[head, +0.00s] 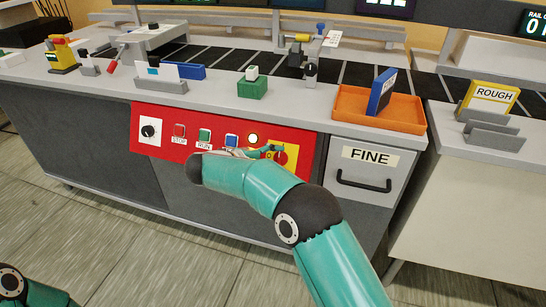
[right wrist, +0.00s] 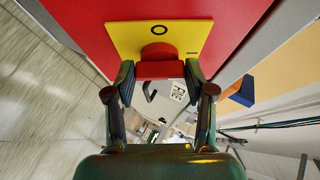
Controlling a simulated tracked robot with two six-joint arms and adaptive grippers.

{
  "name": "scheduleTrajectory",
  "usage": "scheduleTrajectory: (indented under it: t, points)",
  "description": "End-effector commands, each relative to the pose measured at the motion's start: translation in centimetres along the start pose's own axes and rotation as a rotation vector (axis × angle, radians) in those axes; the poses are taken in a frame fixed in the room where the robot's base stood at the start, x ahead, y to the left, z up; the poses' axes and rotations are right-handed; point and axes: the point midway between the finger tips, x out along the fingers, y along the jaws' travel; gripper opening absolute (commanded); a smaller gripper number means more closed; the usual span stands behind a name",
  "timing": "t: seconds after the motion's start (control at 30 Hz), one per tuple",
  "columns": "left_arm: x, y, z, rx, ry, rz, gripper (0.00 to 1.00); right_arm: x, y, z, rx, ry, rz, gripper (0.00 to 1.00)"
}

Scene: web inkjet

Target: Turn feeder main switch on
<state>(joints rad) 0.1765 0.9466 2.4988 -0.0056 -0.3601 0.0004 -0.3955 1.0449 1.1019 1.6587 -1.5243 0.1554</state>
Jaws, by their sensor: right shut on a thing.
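The feeder main switch sits at the right end of the red panel (head: 170,118). Its yellow plate (head: 291,158) is partly covered by my right gripper (head: 275,150) in the head view. In the right wrist view the yellow plate (right wrist: 125,38) bears a black O at the top and a short black mark at its right edge. The red switch handle (right wrist: 158,70) is between the fingertips of my right gripper (right wrist: 158,73), which is shut on it. I cannot tell which mark the handle points to. My left gripper is out of view.
The panel also has a black knob (head: 149,131), stop and run buttons and a glowing lamp (head: 253,138). The FINE drawer (head: 355,178) is just right of it. An orange tray (head: 345,110) and a green block (head: 252,89) stand on the counter above.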

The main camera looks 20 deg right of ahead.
Motion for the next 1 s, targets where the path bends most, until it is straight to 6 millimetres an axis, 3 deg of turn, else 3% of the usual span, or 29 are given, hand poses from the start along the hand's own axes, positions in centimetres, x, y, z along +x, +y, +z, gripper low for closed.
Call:
scheduleTrajectory:
  t: [0.57,0.6,0.73,1.0]
  points:
    - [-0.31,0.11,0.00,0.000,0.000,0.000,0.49,-0.05,0.18,0.12,0.036,-0.004,0.024,0.19]
    - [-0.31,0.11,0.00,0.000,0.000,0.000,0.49,-0.05,0.19,0.11,0.036,-0.004,0.024,0.56]
    - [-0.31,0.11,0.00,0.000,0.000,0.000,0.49,-0.02,0.16,0.08,0.036,-0.002,0.023,0.77]
    - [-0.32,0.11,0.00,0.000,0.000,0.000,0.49,0.02,0.05,0.01,0.036,0.000,0.022,0.79]
